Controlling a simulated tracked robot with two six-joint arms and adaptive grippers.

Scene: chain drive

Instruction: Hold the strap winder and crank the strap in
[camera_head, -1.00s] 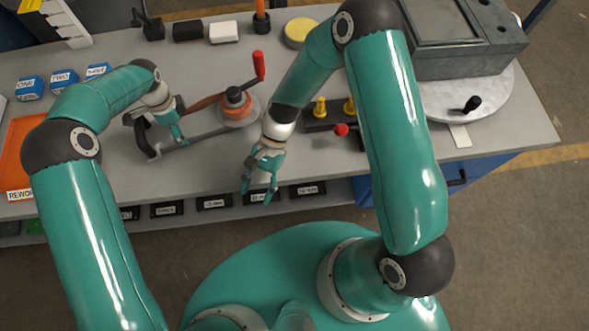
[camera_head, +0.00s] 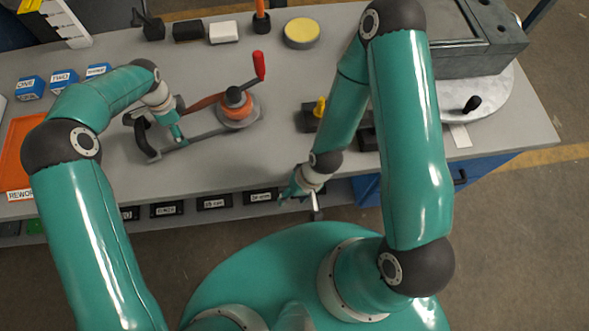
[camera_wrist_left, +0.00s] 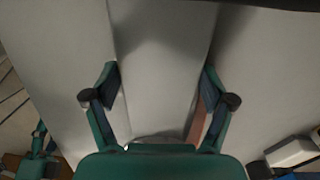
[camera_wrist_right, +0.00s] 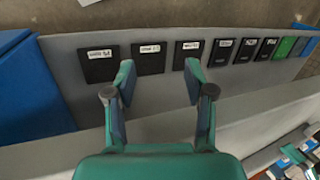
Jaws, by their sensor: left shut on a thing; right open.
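The strap winder lies on the grey bench, its grey frame (camera_head: 200,137) running from a dark grip on the left to a round drum with an orange strap coil (camera_head: 235,104). Its crank arm ends in a red knob (camera_head: 259,65) that points up and to the right. My left gripper (camera_head: 177,138) is shut on the winder's frame, left of the drum; its fingers also show in the left wrist view (camera_wrist_left: 158,105). My right gripper (camera_head: 283,200) is open and empty at the bench's front edge, away from the winder; the right wrist view (camera_wrist_right: 158,85) shows labelled plates beyond its fingers.
A black peg block with a yellow peg (camera_head: 319,107) stands right of the winder, partly behind my right arm. A round turntable (camera_head: 500,115) with a grey box stands at the right. Blue labelled blocks (camera_head: 62,79) and an orange tray (camera_head: 22,150) are at the left.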

